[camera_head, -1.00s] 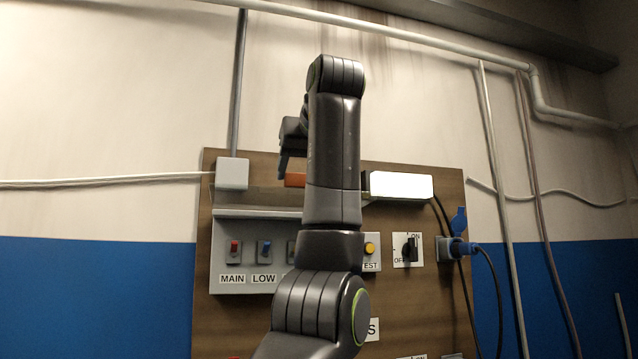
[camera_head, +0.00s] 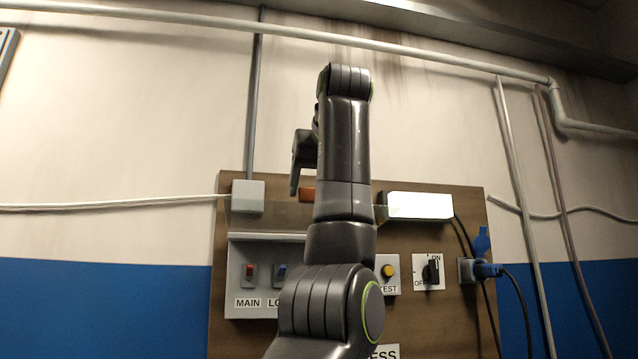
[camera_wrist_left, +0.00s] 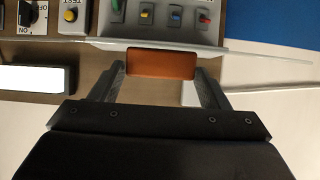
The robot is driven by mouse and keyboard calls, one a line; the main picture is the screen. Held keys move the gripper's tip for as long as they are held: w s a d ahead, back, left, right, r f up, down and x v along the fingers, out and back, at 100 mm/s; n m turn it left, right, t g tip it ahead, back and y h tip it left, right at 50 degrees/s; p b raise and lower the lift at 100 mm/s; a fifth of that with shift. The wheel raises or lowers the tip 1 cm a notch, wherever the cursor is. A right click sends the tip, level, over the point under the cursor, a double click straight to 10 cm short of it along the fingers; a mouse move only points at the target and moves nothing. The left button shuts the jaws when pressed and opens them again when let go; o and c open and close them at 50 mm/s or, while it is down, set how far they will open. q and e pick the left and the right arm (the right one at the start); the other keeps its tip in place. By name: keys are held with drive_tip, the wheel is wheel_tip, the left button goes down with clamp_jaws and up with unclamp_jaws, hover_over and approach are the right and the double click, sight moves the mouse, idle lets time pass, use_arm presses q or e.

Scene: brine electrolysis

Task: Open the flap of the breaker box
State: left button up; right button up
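The grey breaker box (camera_head: 250,275) sits on the brown wall panel, with small coloured switches and labels such as MAIN. A translucent flap (camera_head: 270,213) shows along the top of the box, apparently swung up. Its orange handle (camera_head: 308,195) is partly behind my left arm. My left gripper (camera_head: 296,185) is just above the handle. In the left wrist view, which is upside down, the gripper (camera_wrist_left: 160,78) has its fingers apart, one on each side of the orange handle (camera_wrist_left: 161,64). Much of the box is hidden behind my arm. My right gripper is out of view.
A yellow TEST button (camera_head: 388,271), a black rotary switch (camera_head: 431,271) and a blue plug (camera_head: 487,270) are to the right of the box. A lit white lamp (camera_head: 420,206) is above them. A white junction box (camera_head: 248,196) is at upper left. Pipes run along the wall.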

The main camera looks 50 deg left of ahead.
use_arm(q)
drive_tip(key=o, duration=0.3)
drive_tip(key=shift+w+a, duration=0.15)
drive_tip(key=shift+a, duration=0.05)
drive_tip(key=v, duration=1.7)
drive_tip(key=shift+d+p, duration=0.25)
drive_tip(key=shift+p, duration=0.2)
drive_tip(key=shift+a, duration=0.1)
